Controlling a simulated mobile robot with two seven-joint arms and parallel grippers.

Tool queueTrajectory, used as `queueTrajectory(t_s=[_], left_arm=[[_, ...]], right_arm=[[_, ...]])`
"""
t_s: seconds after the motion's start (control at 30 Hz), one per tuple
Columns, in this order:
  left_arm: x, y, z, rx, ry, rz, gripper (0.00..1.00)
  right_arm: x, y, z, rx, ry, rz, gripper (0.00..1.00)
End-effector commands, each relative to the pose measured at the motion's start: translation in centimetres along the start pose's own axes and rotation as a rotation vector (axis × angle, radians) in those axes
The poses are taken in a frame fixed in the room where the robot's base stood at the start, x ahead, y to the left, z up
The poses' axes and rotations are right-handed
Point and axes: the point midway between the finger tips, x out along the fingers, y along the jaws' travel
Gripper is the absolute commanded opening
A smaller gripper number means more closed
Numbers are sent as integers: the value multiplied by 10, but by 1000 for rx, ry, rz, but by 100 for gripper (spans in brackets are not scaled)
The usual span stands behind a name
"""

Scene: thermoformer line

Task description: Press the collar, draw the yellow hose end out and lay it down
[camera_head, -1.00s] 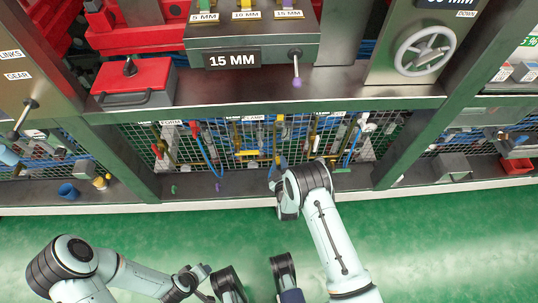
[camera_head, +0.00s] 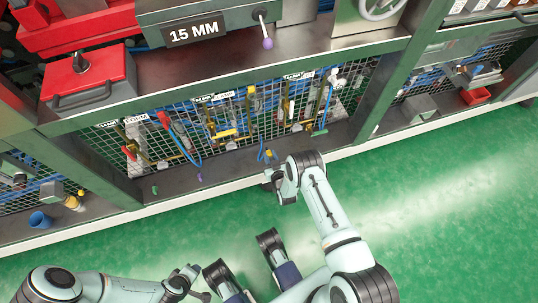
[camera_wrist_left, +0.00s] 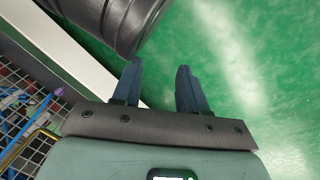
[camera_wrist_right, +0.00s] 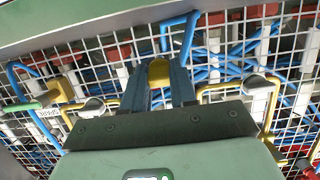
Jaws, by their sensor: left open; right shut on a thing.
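The yellow hose end (camera_wrist_right: 158,72) shows in the right wrist view between the fingertips of my right gripper (camera_wrist_right: 160,84), which is shut on it. A curved blue hose (camera_wrist_right: 185,40) runs down behind it. In the head view, the yellow end (camera_head: 268,154) is at the mesh panel's lower edge, just beyond my right gripper (camera_head: 269,172). My left gripper (camera_wrist_left: 161,78) is open and empty over the green floor, away from the panel. I cannot make out a collar at the yellow end.
The mesh panel (camera_head: 240,130) carries several pipes, handles and hoses. A purple end (camera_head: 200,177) and a green end (camera_head: 320,132) hang nearby. A ledge runs below, with a blue cup (camera_head: 40,220) at its left. The green floor (camera_head: 450,170) in front is clear.

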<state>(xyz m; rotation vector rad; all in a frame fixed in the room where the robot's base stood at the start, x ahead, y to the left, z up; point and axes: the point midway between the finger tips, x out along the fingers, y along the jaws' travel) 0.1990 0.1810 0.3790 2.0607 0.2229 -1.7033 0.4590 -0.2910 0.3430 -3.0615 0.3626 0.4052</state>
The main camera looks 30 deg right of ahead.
Motion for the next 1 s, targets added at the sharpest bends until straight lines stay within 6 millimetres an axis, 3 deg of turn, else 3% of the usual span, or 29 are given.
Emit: queueTrajectory(t_s=[0.7,1.0], left_arm=[[30,-39,52,-44,-167,-73,43],[32,-45,61,-52,-195,-85,43]], right_arm=[[10,0,34,-2,2,1,0],[11,0,38,-2,2,0,0]])
